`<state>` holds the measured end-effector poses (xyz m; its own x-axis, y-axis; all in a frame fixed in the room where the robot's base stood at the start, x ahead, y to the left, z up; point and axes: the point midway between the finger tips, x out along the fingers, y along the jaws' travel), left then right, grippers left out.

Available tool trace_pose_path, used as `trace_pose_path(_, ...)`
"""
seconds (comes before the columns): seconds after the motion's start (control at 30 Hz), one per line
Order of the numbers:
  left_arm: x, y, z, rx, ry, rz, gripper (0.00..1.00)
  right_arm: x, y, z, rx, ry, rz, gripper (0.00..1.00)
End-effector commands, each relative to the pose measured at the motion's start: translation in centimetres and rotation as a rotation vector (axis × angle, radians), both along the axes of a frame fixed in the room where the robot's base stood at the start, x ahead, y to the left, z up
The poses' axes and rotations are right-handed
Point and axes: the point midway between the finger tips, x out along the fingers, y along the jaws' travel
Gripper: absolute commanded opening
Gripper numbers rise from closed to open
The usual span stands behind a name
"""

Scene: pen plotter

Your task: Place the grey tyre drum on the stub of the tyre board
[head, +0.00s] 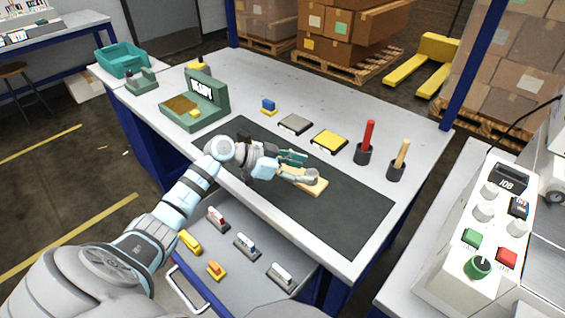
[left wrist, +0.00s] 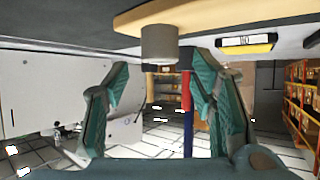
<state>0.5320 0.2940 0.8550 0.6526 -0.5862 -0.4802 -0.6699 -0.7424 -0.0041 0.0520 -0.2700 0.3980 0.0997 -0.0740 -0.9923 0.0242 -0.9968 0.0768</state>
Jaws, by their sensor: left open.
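The tan tyre board (head: 316,190) lies on the dark mat; it also shows in the left wrist view (left wrist: 220,14), where the scene is upside down. The grey tyre drum (left wrist: 159,43) stands upright against the board's face in the left wrist view. In the head view it is the small grey cylinder (head: 311,177) beside my gripper. My left gripper (head: 302,168) is open, low over the board. In the left wrist view its teal fingers (left wrist: 162,68) are on either side of the drum, with gaps. The stub is not visible. My right gripper is not in view.
A yellow pad (head: 329,141) and a grey pad (head: 295,123) lie behind the mat. Cups with a red stick (head: 368,140) and a wooden stick (head: 401,155) stand to the right. A green machine (head: 207,108) is at left. An open drawer (head: 245,262) holds several stamps.

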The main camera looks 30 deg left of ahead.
Motion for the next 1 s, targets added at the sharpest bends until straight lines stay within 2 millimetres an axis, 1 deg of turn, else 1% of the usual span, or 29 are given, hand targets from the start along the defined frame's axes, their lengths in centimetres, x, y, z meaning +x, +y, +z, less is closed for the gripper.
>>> trace_pose_path(0.03, -0.9, 0.9, 0.9, 0.007, 0.002, 0.000, 0.51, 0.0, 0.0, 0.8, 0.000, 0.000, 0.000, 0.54)
trace_pose_path(0.2, -3.9, 3.6, 3.1, 0.007, 0.004, 0.000, 0.51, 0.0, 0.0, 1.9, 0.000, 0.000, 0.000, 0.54)
trace_pose_path(0.3, -5.2, 4.7, 3.9, 0.006, 0.004, 0.000, 0.51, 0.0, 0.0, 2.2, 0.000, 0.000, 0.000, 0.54)
trace_pose_path(0.4, -5.9, 5.3, 4.4, 0.002, 0.002, 0.000, 0.51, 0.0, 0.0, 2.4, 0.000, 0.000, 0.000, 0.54)
trace_pose_path(1.0, -6.0, 5.4, 4.5, 0.000, 0.000, 0.000, 0.51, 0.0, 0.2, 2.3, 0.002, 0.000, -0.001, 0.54)
